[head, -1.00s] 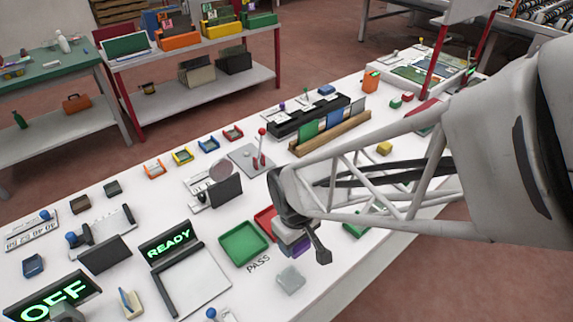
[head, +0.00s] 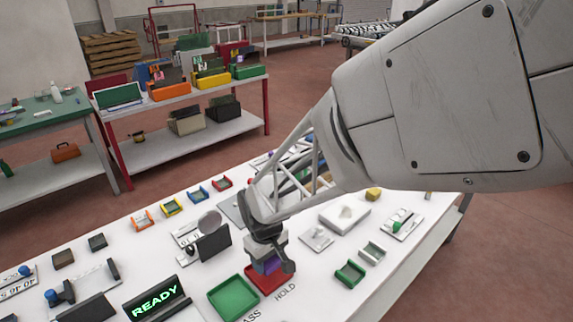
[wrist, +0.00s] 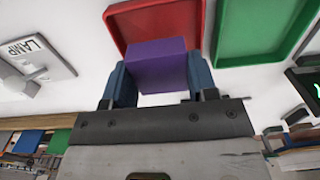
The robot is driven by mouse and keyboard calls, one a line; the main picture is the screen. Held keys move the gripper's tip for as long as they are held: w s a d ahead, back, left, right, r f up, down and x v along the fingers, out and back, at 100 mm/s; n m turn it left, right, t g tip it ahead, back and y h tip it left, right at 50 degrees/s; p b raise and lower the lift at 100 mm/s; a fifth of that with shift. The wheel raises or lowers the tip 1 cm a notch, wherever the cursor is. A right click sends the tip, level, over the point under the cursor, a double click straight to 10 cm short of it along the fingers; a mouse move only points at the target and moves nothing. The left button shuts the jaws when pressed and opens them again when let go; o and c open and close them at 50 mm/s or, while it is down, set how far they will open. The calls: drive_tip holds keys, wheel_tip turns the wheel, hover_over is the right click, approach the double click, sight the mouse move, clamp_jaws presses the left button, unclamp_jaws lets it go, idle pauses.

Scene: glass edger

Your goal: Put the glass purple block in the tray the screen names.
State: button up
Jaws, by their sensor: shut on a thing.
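My gripper (head: 270,258) is shut on the purple block (head: 268,267). In the wrist view the block (wrist: 158,66) sits between the two blue fingers of my gripper (wrist: 160,80). In the head view the block is over the red tray (head: 262,283), marked HOLD, and partly hides it; the height gap cannot be told. The red tray (wrist: 193,22) is just beyond the block in the wrist view. The green tray (head: 232,299), whose label is partly cut off, stands to the left of the red one. A screen (head: 156,301) reads READY in green.
A dark upright panel (head: 213,242) stands left of my gripper. Small green (head: 350,273) and pale (head: 372,253) holders stand to the right. Small coloured bins, such as a blue one (head: 198,194), line the far side. The table's near right is clear.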

sight(268, 267)
drive_tip(key=shift+f, duration=1.8)
drive_tip(key=o, duration=0.7)
drive_tip(key=shift+f, duration=0.15)
drive_tip(key=shift+r, duration=0.2)
wheel_tip(268, 267, up, 12)
drive_tip(key=shift+d, duration=0.1)
